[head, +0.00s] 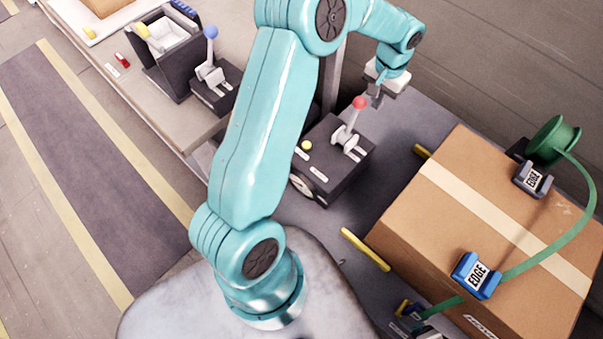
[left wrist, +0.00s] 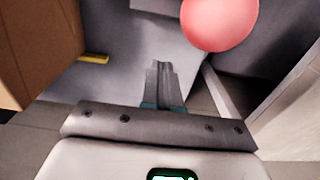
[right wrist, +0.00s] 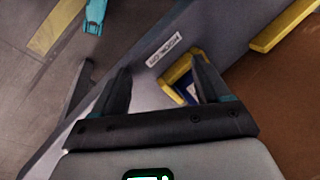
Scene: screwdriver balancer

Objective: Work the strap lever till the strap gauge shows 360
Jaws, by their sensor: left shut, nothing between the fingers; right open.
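A lever with a red ball knob (head: 359,102) stands tilted on a dark box (head: 335,165) in the head view. A round pale dial (head: 302,188) is on the box's near side, partly behind my left arm; its reading is not legible. My left gripper (head: 374,98) is shut and empty, just right of the red knob. In the left wrist view the red knob (left wrist: 220,22) is beyond and right of the shut fingers (left wrist: 160,68); contact is not visible. My right gripper (right wrist: 163,68) is open, with nothing between its fingers.
A carton (head: 500,215) with a green strap (head: 545,257) and edge protectors, one blue (head: 475,276) and one grey (head: 532,179), stands at right. A blue-knobbed lever (head: 211,32) stands on the side bench. A yellow bar (head: 365,250) lies between carton and lever box.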

